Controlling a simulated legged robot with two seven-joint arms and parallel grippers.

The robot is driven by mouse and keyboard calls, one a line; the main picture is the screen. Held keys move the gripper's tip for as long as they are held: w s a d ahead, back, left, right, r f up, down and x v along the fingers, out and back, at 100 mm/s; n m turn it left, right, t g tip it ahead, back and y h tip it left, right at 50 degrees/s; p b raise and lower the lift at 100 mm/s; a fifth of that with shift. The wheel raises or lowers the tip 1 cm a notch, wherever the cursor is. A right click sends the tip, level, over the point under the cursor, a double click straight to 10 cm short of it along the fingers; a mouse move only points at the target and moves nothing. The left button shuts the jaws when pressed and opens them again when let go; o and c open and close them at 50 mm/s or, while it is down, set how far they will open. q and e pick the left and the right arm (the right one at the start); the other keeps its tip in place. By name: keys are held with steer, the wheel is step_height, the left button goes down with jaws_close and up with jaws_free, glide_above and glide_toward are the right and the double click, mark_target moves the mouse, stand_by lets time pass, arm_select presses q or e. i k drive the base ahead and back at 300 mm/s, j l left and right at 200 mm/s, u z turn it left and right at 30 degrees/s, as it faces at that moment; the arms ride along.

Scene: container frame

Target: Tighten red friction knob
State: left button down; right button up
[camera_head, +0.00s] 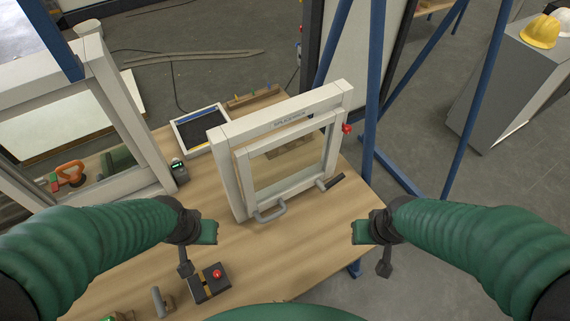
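The red knob (346,128) sits on the right side of a white window-like frame (226,170) standing upright on the wooden table. The frame has an inner sash, a grey handle (268,213) at its bottom edge and a dark-gripped lever (331,182) at its lower right. My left gripper (198,247) is in front and to the left of the frame, apart from it. My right gripper (372,247) is in front and to the right, below the knob and apart from it. Whether either is open is unclear; neither visibly holds anything.
A black box with a red button (217,274) stands at the table's front. A dark-panelled tray (200,130) lies behind the frame. A larger white frame (128,110) stands at left. A blue post (374,90) rises beyond the right table edge.

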mark_target(347, 129)
steer(key=i+l+z, duration=0.2)
steer(key=l, duration=0.25)
steer(key=i+l+z, duration=0.25)
steer(key=l, duration=0.15)
steer(key=i+l+z, duration=0.2)
steer(key=l, duration=0.2)
steer(key=k+l, duration=0.05)
steer(key=k, duration=0.05)
